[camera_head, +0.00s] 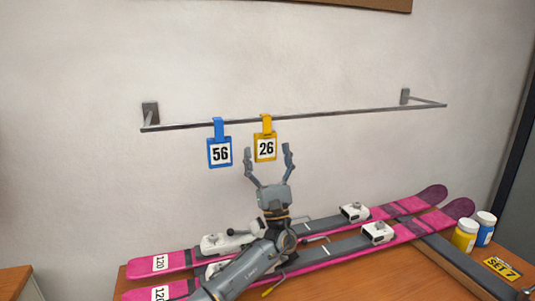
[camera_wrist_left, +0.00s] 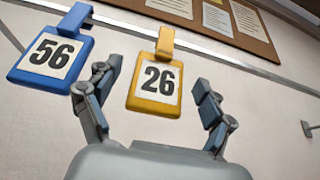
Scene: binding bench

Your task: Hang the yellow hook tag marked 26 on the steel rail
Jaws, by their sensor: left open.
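The yellow hook tag marked 26 (camera_head: 265,147) hangs by its hook on the steel rail (camera_head: 340,112), upright, just right of the blue tag marked 56 (camera_head: 219,152), which hangs there too. My left gripper (camera_head: 268,157) is open just below and in front of the yellow tag. In the left wrist view the yellow tag (camera_wrist_left: 156,87) shows between and beyond the two spread fingers, with no finger closed on it. The blue tag (camera_wrist_left: 50,55) is close to the left finger in that view; I cannot tell whether they touch. My right gripper is not in view.
Two pink skis (camera_head: 335,253) with bindings lie on the wooden bench (camera_head: 515,252) below the rail. Yellow (camera_head: 465,236) and blue (camera_head: 485,228) jars stand at the right, near a SET 7 card (camera_head: 502,268). The rail's right stretch is free.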

